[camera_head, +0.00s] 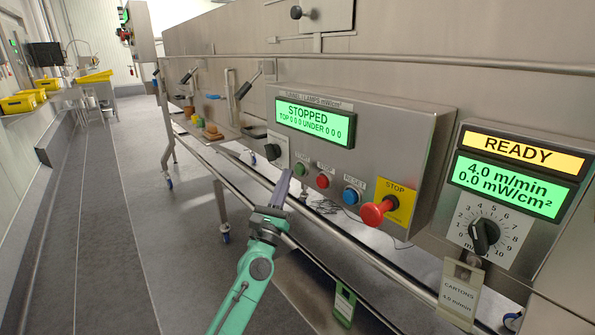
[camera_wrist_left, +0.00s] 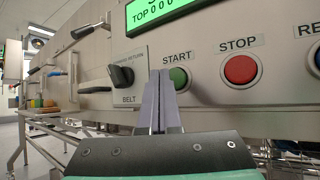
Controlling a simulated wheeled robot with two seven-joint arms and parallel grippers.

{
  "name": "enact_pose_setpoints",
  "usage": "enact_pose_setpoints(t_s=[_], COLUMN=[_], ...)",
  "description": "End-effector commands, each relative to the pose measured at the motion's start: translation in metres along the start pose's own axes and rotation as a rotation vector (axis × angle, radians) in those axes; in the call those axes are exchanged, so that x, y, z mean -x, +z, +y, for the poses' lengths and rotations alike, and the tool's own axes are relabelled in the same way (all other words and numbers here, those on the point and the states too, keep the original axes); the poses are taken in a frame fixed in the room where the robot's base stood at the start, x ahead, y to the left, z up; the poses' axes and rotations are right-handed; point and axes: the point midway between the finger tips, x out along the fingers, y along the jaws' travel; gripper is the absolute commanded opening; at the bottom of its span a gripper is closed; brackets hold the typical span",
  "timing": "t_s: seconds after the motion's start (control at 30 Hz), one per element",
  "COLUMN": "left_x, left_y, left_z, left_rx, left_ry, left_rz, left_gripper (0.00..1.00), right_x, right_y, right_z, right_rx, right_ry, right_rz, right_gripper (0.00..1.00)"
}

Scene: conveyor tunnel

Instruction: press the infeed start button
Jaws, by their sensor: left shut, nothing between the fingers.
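The green START button (camera_head: 301,169) sits on the steel control box below the green display, left of the red STOP button (camera_head: 323,181). It also shows in the left wrist view (camera_wrist_left: 179,78), its left edge partly covered by my fingers. My left gripper (camera_head: 286,174) is shut and empty, its fingertips just left of the green button in the head view. In the left wrist view the fingers (camera_wrist_left: 159,73) point at the panel between the BELT knob (camera_wrist_left: 122,76) and START. I cannot tell whether they touch it. My right gripper is not in view.
The display (camera_head: 315,121) reads STOPPED. A blue RESET button (camera_head: 351,195) and a red mushroom STOP (camera_head: 376,212) on a yellow plate stand to the right. A rail (camera_head: 345,268) runs below the box. The floor at left is clear.

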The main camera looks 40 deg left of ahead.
Motion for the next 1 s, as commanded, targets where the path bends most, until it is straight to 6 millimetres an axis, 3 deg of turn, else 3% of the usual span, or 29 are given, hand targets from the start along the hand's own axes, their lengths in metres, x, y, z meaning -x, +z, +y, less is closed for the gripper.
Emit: enact_pose_setpoints(t_s=[1.0], left_x=[-0.0061], left_y=[-0.0043], left_z=[-0.0043], left_rx=[0.000], left_ry=[0.001], left_rz=[0.000], left_gripper=[0.00], right_x=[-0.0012], right_y=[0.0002], right_z=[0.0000], right_rx=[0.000], right_ry=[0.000], right_rz=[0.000], right_gripper=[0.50])
